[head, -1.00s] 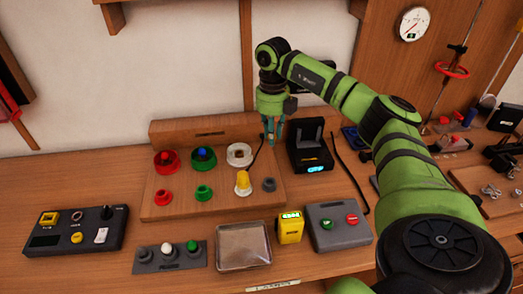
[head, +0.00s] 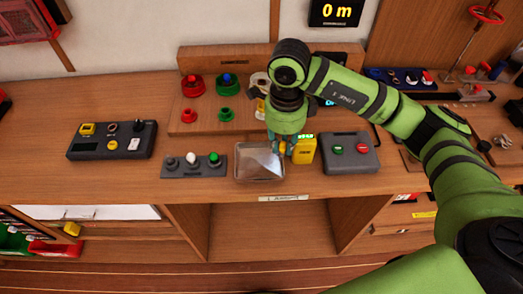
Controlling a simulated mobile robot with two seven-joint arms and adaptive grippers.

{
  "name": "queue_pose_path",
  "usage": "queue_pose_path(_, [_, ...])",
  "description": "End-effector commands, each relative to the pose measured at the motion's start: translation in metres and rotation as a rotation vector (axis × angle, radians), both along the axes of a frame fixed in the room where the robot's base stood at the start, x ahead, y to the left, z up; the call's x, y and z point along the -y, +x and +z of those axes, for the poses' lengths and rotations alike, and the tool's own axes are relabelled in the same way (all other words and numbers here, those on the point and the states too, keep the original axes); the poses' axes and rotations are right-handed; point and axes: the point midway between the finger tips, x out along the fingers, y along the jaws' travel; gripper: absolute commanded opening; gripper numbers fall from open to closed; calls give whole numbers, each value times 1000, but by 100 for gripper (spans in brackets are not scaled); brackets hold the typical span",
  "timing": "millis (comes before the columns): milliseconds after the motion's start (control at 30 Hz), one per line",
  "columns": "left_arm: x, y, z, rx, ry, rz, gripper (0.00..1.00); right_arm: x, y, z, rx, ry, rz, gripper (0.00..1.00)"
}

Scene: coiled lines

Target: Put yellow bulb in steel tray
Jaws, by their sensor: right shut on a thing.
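The steel tray (head: 240,168) is a shallow square pan near the front edge of the bench. My right gripper (head: 279,150) points down over the tray's right side, next to the yellow box. My left gripper is out of view.
The yellow box (head: 304,150) and a grey two-button box (head: 350,152) stand right of the tray. A grey three-knob strip (head: 193,165) lies to its left. The wooden board (head: 205,127) with red and green holders is behind. Bare bench lies at far left.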

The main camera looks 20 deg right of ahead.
Motion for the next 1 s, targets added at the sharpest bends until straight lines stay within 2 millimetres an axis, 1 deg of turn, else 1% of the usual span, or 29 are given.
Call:
queue_pose_path(33, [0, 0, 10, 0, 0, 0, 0, -11, 8, -2, -4, 3, 0, 9])
queue_pose_path(100, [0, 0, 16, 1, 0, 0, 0, -22, 19, -12, -3, 3, -1, 9])
queue_pose_path(200, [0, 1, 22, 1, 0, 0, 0, -34, 32, -24, -3, 2, -1, 9])
queue_pose_path(300, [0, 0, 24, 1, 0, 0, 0, -41, 40, -32, -1, 1, -3, 9])
queue_pose_path(467, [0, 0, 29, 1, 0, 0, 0, -45, 44, -41, -3, -1, -3, 9])
queue_pose_path(600, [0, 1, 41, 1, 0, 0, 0, -45, 43, -61, -5, -2, -4, 9])
queue_pose_path(733, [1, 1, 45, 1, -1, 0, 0, -45, 44, -75, -1, 0, -4, 9])
queue_pose_path(1000, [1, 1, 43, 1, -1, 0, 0, -45, 44, -78, 1, -1, -3, 9])
